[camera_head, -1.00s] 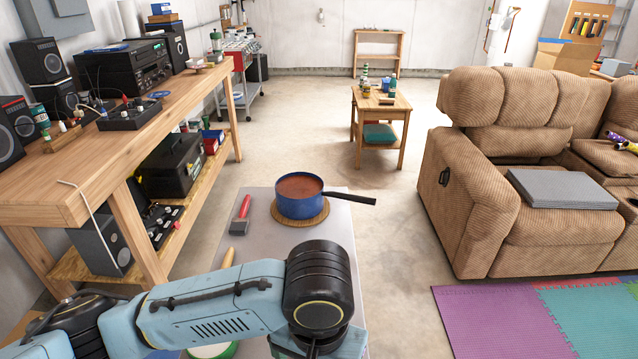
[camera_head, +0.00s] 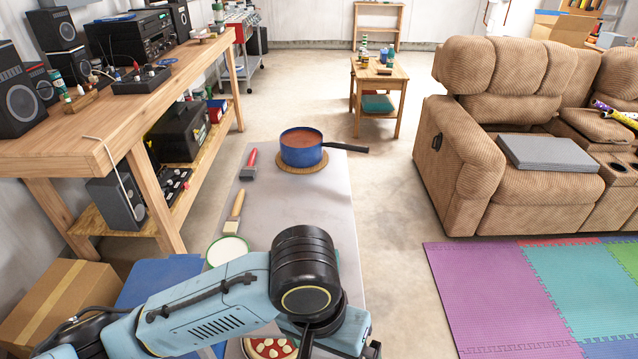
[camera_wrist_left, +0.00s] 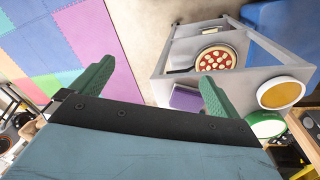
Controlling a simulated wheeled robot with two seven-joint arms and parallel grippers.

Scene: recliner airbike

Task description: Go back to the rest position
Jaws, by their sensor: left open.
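My left arm comes in from the lower left in the head view, over the near end of the grey table (camera_head: 285,215). Its gripper is mostly hidden or cut off at the bottom there. In the left wrist view my left gripper (camera_wrist_left: 155,88) shows two green fingers spread wide apart with nothing between them. The right gripper is in neither current view.
A blue pot (camera_head: 302,150), a red-handled brush (camera_head: 248,165), another brush (camera_head: 234,212), a green-rimmed bowl (camera_head: 228,250) and a pizza-like round (camera_head: 270,348) are on the table.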

